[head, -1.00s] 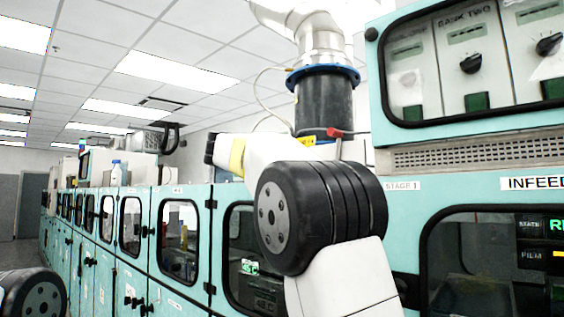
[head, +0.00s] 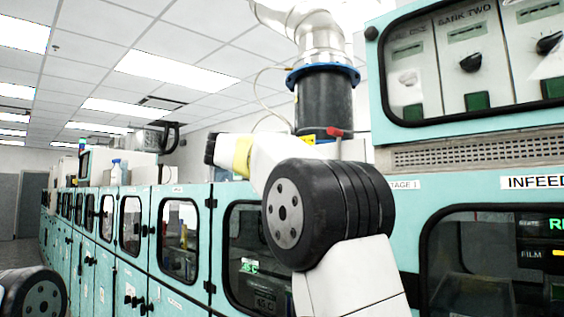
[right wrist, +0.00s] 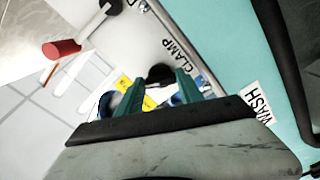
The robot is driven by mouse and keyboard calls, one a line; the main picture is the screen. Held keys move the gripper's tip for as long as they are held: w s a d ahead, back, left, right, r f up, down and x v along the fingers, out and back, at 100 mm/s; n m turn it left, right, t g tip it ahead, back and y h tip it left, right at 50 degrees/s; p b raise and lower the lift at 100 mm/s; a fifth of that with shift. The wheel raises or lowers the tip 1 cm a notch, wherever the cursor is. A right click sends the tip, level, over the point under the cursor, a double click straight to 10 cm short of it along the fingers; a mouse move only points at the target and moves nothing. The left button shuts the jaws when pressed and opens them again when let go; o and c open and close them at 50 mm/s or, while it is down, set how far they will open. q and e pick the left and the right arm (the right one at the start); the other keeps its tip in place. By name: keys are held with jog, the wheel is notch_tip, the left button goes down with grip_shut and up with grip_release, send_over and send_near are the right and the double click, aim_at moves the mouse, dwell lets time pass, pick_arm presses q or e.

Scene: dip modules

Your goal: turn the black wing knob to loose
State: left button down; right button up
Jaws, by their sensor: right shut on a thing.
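The black wing knob (right wrist: 159,73) shows in the right wrist view as a dark rounded shape, on a pale panel beside the printed word CLAMP. My right gripper (right wrist: 158,82) has its two green fingers on either side of the knob and is shut on it. The lower part of the knob and its pointing direction are hard to make out. In the head view my right arm covers this area, and neither the knob nor the right gripper can be made out there. My left gripper is not in view; only a dark joint of my left arm shows at the lower left.
A red-handled lever (right wrist: 62,48) stands near the knob, also seen in the head view (head: 335,132). Yellow tags (right wrist: 123,83) are close to the fingers. A WASH label (right wrist: 256,100) is on the teal frame at right. Teal cabinets (head: 140,235) run along the left.

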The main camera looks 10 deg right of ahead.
jog(key=shift+f, duration=0.1)
dwell(0.3)
jog(key=o, duration=1.4)
jog(key=v, duration=0.7)
jog(key=shift+s+a, duration=0.25)
jog(key=shift+a, duration=0.1)
